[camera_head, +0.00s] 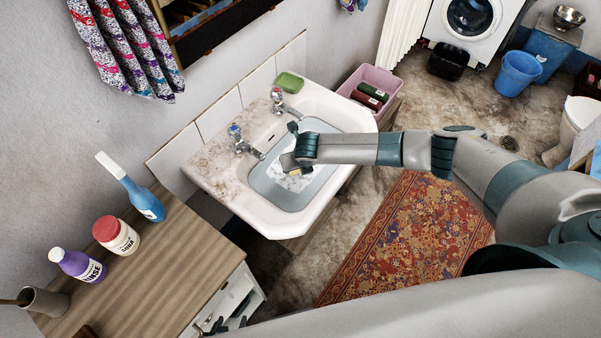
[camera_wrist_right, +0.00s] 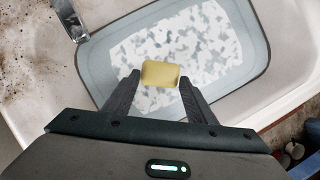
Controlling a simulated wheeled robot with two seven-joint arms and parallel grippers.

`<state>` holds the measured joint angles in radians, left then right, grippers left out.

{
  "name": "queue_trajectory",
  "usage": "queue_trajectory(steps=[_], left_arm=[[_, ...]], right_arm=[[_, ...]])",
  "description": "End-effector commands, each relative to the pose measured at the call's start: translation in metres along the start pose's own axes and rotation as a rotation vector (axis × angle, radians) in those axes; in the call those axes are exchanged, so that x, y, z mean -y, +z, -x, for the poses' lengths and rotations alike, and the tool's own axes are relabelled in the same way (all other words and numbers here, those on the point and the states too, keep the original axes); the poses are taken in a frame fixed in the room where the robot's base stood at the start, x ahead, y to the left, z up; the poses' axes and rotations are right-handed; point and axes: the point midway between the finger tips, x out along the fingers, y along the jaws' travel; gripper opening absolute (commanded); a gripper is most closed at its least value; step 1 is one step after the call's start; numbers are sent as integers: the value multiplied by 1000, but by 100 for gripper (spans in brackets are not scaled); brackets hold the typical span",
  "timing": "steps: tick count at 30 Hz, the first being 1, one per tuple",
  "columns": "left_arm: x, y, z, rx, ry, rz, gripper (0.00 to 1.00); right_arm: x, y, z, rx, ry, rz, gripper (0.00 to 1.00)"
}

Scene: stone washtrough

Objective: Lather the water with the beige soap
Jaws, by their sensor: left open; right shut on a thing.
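The beige soap (camera_wrist_right: 160,74) is held between the two fingers of my right gripper (camera_wrist_right: 158,84). In the head view my right gripper (camera_head: 290,163) reaches from the right over the sink basin (camera_head: 262,190), and the soap is mostly hidden there. Water (camera_head: 291,197) fills the basin, with patchy white foam (camera_wrist_right: 205,45) on its surface below the soap. I cannot tell whether the soap touches the water. My left gripper (camera_head: 228,322) is open at the bottom edge, by the wooden cabinet, and only its dark finger ends show.
Two taps (camera_head: 240,141) stand at the sink's back edge, close to my right gripper. A green soap dish (camera_head: 289,82) sits on the back corner. A blue bottle (camera_head: 143,199), a red-lidded jar (camera_head: 116,236) and a purple bottle (camera_head: 77,265) stand on the wooden cabinet (camera_head: 165,280).

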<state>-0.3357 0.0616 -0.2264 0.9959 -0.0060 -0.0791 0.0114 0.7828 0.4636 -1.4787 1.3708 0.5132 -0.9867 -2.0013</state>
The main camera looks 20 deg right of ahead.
Motion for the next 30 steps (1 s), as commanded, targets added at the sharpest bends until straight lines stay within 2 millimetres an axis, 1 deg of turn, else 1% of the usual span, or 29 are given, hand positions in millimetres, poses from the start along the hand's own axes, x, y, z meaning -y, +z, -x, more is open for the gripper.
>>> queue_trajectory(steps=[3,19,24,30], left_arm=[[0,0,0,0,0,0,53],[0,0,0,0,0,0,53],[0,0,0,0,0,0,53],[0,0,0,0,0,0,53]], right_arm=[[0,5,10,2,0,0,24],[0,22,49,1,1,0,24],[0,24,55,1,0,0,24],[0,24,56,1,0,0,24]])
